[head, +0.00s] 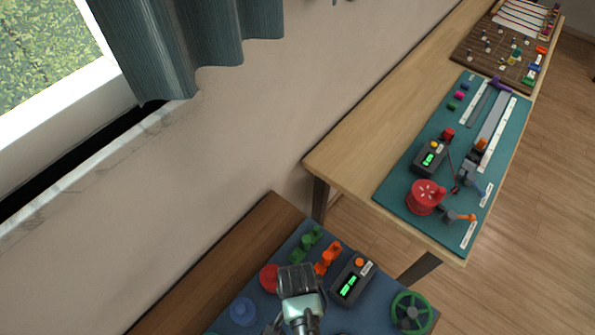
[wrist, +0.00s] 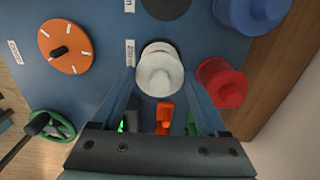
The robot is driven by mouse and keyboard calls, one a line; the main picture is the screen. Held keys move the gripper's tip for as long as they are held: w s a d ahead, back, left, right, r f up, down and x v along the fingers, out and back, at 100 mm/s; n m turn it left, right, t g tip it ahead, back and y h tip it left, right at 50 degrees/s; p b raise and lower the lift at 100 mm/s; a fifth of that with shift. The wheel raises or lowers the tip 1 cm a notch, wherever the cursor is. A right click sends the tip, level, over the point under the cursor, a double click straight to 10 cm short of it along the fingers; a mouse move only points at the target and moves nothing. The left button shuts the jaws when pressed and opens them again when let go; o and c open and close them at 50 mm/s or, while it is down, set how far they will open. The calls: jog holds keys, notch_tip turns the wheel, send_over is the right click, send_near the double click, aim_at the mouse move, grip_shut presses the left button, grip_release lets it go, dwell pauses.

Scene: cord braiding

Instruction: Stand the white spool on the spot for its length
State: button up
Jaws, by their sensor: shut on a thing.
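The white spool (wrist: 160,72) is between the fingers of my gripper (wrist: 159,82), which is shut on it. I look down on its round top in the wrist view. A dark round edge shows just behind it, and I cannot tell whether the spool touches the blue board (wrist: 92,88). A dark round spot (wrist: 166,6) with a partly cut-off white label lies farther up on the board. Another white label (wrist: 130,53) is left of the spool. In the head view my gripper (head: 303,318) is over the board, and the spool is hidden there.
A red spool (wrist: 222,82) stands close right of the white one, with a blue spool (wrist: 252,12) beyond. An orange dial (wrist: 65,47) and a green handwheel (wrist: 55,128) are at left. In the head view a counter box (head: 353,278) and orange clip (head: 328,257) stand near my gripper.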

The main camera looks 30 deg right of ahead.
jog(key=shift+f, duration=0.2)
jog(key=o, duration=1.2)
jog(key=shift+r, duration=0.1)
jog(key=shift+c, duration=0.2)
notch_tip(320, 180, up, 12)
jog(key=shift+r, duration=0.15)
